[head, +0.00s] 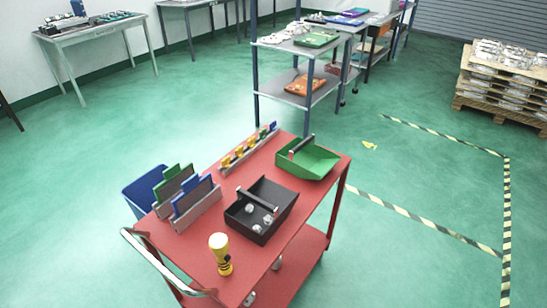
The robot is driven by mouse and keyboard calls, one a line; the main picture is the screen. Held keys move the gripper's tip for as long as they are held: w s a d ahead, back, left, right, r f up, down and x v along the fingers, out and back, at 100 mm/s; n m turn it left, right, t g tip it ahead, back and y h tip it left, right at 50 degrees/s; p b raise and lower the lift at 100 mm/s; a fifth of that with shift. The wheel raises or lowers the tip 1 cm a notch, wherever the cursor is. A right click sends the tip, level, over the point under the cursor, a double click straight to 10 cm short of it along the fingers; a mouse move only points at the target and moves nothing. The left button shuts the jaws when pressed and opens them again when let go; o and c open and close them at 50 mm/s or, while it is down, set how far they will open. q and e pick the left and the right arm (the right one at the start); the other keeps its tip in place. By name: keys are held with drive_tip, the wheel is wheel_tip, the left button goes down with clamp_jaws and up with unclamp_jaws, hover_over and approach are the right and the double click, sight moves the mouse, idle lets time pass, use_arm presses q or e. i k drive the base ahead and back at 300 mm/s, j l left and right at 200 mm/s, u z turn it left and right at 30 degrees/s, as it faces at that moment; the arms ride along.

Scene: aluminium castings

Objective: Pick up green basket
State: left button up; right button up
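The green basket (318,162) sits upright on the far right end of the red cart's top (285,247). It is an open, scoop-like tray with a grey bar handle across it, and it looks empty. Neither of my grippers shows in the head view, and nothing is touching the basket.
A black basket (262,228) with several castings stands just in front of the green one. A shelf (307,93) stands behind.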

sight(302, 158)
drive_tip(key=i+l+u, duration=0.15)
drive_tip(key=u, duration=0.2)
drive_tip(key=i+l+u, duration=0.1)
drive_tip(key=l+u, duration=0.2)
drive_tip(key=i+l+u, duration=0.1)
drive_tip(key=l+u, duration=0.25)
